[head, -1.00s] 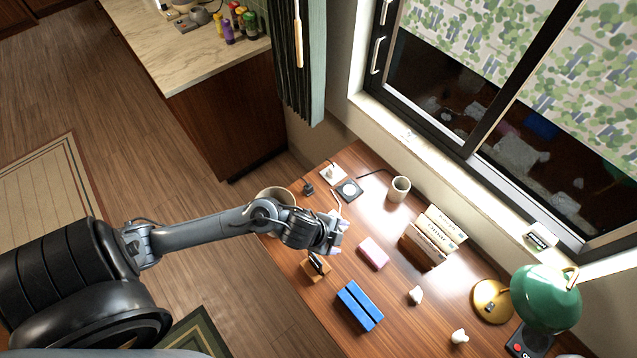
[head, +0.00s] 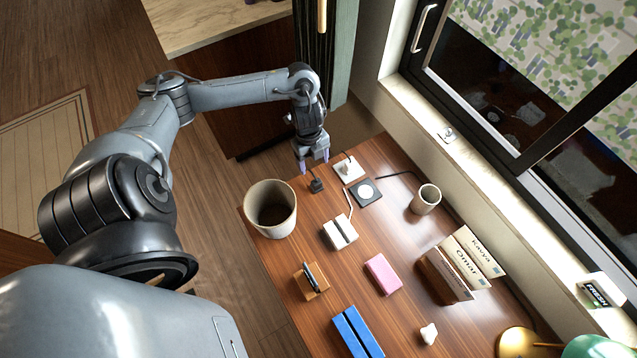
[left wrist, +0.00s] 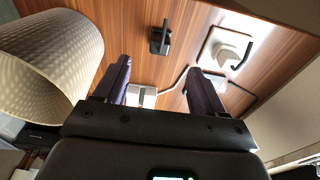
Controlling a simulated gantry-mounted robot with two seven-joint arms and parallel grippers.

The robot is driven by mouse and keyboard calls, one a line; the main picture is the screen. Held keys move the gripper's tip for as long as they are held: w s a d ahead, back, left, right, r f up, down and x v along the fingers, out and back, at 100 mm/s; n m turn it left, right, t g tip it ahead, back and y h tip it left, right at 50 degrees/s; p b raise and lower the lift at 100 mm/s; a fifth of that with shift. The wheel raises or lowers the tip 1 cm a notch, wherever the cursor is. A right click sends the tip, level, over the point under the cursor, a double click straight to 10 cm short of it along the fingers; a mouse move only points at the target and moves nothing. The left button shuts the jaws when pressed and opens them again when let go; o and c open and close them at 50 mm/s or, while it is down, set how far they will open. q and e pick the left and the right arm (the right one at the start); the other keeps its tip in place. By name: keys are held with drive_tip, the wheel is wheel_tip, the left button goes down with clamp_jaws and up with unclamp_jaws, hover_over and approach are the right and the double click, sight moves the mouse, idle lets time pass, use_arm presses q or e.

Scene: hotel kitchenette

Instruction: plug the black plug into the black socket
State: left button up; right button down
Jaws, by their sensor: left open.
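The black plug (head: 317,186) stands on the desk near its back left edge. The black socket (head: 366,193), a dark square plate with a pale round face, lies to its right. My left gripper (head: 314,165) is open and empty, its purple fingertips close to the plug in the head view. In the left wrist view the plug (left wrist: 160,40) appears beyond and between the fingertips (left wrist: 160,65), with a visible gap. The socket is partly hidden behind a finger there. My right gripper is not in view.
A white socket (head: 346,169) with something plugged in sits beside the black one. A beige bin (head: 270,208) stands left of the plug. A white block (head: 340,232), a cup (head: 426,199), a pink block (head: 383,274) and books (head: 462,265) are on the desk.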

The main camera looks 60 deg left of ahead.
sight(316, 181)
use_arm(q)
drive_tip(key=shift+d+f+b, duration=0.2)
drive_tip(key=shift+f+b, duration=0.05)
drive_tip(key=shift+f, duration=1.15)
drive_tip(key=shift+d+f+b, duration=0.2)
drive_tip(key=shift+f, duration=1.2)
drive_tip(key=shift+w+d+f+b, duration=0.1)
drive_tip(key=shift+d+f+b, duration=0.1)
drive_tip(key=shift+f, duration=0.65)
drive_tip(key=shift+s+d+f+b, duration=0.1)
drive_tip(key=shift+d+f+b, duration=0.1)
drive_tip(key=shift+f, duration=0.65)
drive_tip(key=shift+w+d+f+b, duration=0.1)
drive_tip(key=shift+d+f, duration=0.1)
drive_tip(key=shift+f, duration=0.65)
drive_tip(key=shift+c, duration=0.3)
drive_tip(key=c, duration=1)
drive_tip(key=shift+r, duration=0.15)
